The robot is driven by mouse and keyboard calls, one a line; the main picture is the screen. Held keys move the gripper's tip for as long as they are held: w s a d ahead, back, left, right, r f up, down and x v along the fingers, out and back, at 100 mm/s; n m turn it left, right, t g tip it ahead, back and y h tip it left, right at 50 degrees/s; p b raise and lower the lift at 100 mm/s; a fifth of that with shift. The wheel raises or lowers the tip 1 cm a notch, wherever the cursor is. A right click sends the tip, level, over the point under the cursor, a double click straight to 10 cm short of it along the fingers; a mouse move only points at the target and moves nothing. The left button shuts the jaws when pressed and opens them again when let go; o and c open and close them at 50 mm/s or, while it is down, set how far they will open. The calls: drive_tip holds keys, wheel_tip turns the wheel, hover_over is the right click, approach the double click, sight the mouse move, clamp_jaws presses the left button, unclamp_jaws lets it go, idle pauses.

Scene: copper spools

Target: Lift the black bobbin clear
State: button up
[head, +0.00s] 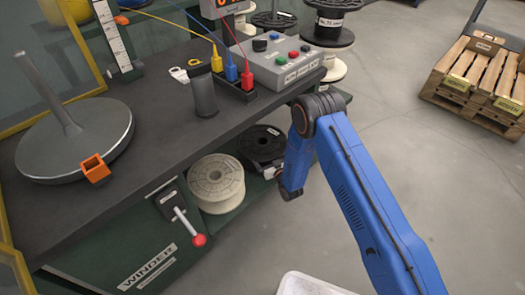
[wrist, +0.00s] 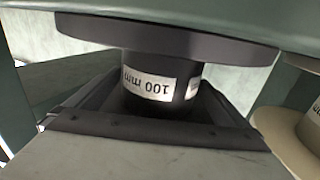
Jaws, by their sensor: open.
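The black bobbin (head: 262,143) stands on the lower shelf under the bench, to the right of a cream spool. In the wrist view, which is upside down, the bobbin's dark flange (wrist: 165,38) and its core with a white "100 mm" label (wrist: 148,83) fill the middle. My gripper (wrist: 158,100) is open, with its dark fingers on either side of the core. Whether a finger touches the core I cannot tell. In the head view my arm's end hides the fingers.
The cream spool (head: 217,183) sits close beside the bobbin and shows at the right of the wrist view (wrist: 285,130). The bench top (head: 150,120) overhangs the shelf (head: 236,212). A red-knobbed lever (head: 199,240) sticks out at the front.

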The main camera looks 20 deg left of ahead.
sight(265, 137)
drive_tip(key=c, duration=1.8)
drive_tip(key=shift+r, duration=0.1)
wheel_tip(265, 137, up, 10)
drive_tip(key=shift+f, duration=0.1)
